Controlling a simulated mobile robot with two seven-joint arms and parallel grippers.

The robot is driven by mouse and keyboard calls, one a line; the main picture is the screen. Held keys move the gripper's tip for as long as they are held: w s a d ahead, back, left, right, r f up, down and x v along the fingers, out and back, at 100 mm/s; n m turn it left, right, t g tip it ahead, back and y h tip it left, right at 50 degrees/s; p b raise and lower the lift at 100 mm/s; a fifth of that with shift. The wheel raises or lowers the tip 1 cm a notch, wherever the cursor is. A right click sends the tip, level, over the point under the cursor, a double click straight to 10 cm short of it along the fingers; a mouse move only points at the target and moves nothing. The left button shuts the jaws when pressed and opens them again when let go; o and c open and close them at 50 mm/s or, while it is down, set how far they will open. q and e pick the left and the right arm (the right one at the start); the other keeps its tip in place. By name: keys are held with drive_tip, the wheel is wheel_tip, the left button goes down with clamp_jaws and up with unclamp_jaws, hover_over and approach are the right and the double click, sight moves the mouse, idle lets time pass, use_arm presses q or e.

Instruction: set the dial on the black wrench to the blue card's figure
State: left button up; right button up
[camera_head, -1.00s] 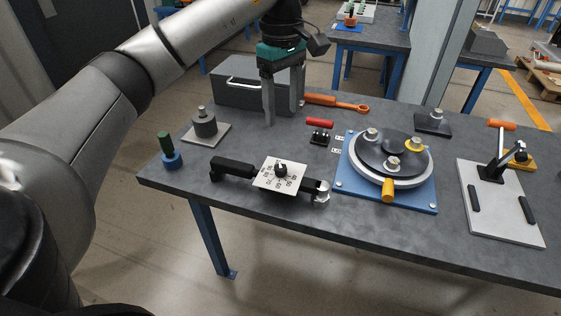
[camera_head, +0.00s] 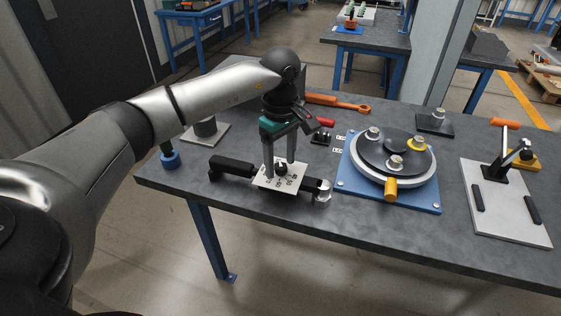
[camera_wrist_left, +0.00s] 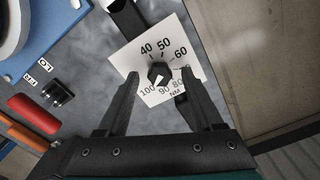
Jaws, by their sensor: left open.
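The black wrench (camera_head: 232,166) lies on the grey table, its white dial plate (camera_head: 264,184) near the middle and a silver end at right. In the left wrist view the dial plate (camera_wrist_left: 124,57) shows 40, 50, 60, 80, 90 and 100 around a black knob (camera_wrist_left: 160,72). A pale mark on the knob's lower side seems to face between 100 and 90. My left gripper (camera_head: 280,170) is open, pointing down over the dial; in the wrist view its fingers (camera_wrist_left: 161,76) stand on either side of the knob, apart from it. I cannot make out a blue card. My right gripper is not in view.
A round fixture on a blue plate (camera_head: 430,203) stands right of the wrench. A small black block (camera_head: 321,137), a red-handled tool (camera_head: 322,122) and an orange wrench (camera_head: 345,105) lie behind. A blue-based peg (camera_head: 171,160) stands at left. The table's front edge is close to the wrench.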

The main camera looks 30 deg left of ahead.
use_arm(q)
drive_tip(key=shift+f, duration=0.15)
drive_tip(key=shift+c, duration=0.2)
clamp_jaws()
idle(0.3)
